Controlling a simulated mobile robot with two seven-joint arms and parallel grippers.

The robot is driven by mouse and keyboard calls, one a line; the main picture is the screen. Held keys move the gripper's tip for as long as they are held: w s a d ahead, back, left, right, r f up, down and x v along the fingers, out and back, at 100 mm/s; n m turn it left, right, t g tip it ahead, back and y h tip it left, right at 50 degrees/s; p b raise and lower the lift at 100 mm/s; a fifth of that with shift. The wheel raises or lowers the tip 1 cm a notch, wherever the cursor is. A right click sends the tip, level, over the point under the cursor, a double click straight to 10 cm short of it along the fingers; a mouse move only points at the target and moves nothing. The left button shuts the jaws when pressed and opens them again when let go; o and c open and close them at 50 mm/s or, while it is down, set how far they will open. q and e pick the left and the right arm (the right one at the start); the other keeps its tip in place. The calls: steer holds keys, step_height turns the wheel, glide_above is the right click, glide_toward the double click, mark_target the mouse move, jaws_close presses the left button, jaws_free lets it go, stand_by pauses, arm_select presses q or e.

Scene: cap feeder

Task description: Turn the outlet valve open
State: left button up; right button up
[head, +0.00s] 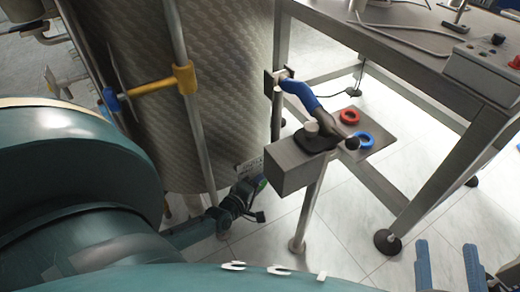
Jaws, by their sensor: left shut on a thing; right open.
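My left arm reaches down from the left to the foot of the quilted steel tank (228,90). My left gripper (250,197), small and dark, is low beside the tank and shut on what appears to be the handle of the outlet valve (259,184). A bit of green shows at the valve. The gripper and valve overlap, so the exact contact and the handle's angle are too small to tell. My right gripper (448,268) is at the bottom right, its two blue fingers apart and empty, far from the valve.
A grey box on a post (292,168) stands right of the valve, with a blue-handled device (300,92) above. Red (349,116) and blue (365,140) rings lie beyond it. A steel table (405,45) with a control box (482,72) fills the upper right. Tiled floor (335,225) is open below.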

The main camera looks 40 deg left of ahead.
arm_select(q)
steer(key=g+p, duration=0.1)
steer(key=p, duration=0.1)
steer(key=g+p, duration=0.1)
steer(key=p, duration=0.1)
steer(key=shift+d+r+m, duration=0.1)
steer(key=shift+r+m, duration=0.2)
steer(key=shift+r, duration=0.1)
steer(key=shift+f+g+p, duration=0.1)
steer(key=shift+g+p, duration=0.3)
steer(key=shift+p, duration=0.65)
steer(key=shift+f+m+g+y+p, duration=0.3)
steer(key=shift+g+p, duration=0.2)
steer(key=shift+p, duration=0.2)
arm_select(e)
steer(key=shift+d+m+g+h, duration=0.4)
steer(key=shift+d+g+h, duration=0.85)
steer(key=shift+h, duration=0.35)
arm_select(q)
steer(key=o, duration=1)
steer(key=shift+s, duration=0.1)
